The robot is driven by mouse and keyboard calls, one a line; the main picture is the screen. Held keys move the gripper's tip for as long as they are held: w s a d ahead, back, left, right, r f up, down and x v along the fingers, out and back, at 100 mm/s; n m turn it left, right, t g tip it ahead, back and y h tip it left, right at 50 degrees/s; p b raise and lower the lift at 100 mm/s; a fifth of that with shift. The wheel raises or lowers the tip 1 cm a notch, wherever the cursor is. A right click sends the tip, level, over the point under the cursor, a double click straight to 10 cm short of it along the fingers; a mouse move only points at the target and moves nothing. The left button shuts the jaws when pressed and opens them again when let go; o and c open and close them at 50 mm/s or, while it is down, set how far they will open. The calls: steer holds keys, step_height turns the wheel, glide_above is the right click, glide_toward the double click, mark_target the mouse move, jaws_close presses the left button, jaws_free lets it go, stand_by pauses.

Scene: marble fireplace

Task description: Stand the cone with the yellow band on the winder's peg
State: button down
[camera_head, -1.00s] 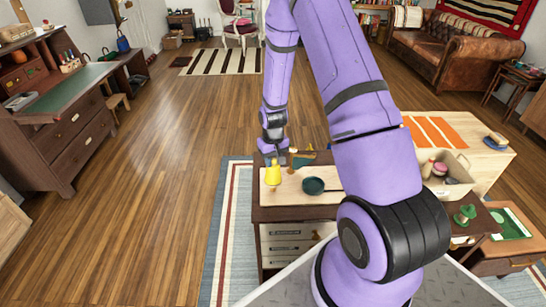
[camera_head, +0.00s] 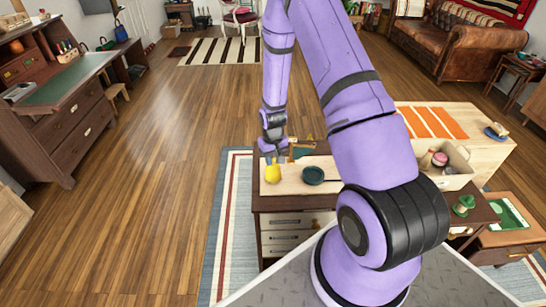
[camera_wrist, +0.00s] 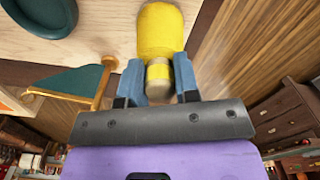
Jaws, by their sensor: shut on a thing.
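The yellow cone (camera_wrist: 160,32) has a wide yellow body and a pale narrow tip with a yellow band around it. My gripper (camera_wrist: 158,82) is shut on this tip, one blue finger on each side. In the head view the yellow cone (camera_head: 273,173) shows below my gripper (camera_head: 274,157), over the left part of a pale board (camera_head: 290,187). I cannot tell whether its base touches the board. I cannot make out the winder's peg with certainty. A dark green round dish-like thing (camera_head: 313,175) with a handle lies right of the cone.
A teal and wooden piece (camera_head: 303,151) stands behind the dish; it also shows in the wrist view (camera_wrist: 82,82). A box of items (camera_head: 452,180) and a green spool-like thing (camera_head: 463,205) are at the right. Open floor (camera_head: 160,200) lies left.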

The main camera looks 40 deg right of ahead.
steer(key=c, duration=0.8)
jaws_free()
step_height(320, 180, up, 11)
steer(key=shift+f, duration=0.1)
stand_by(0.4)
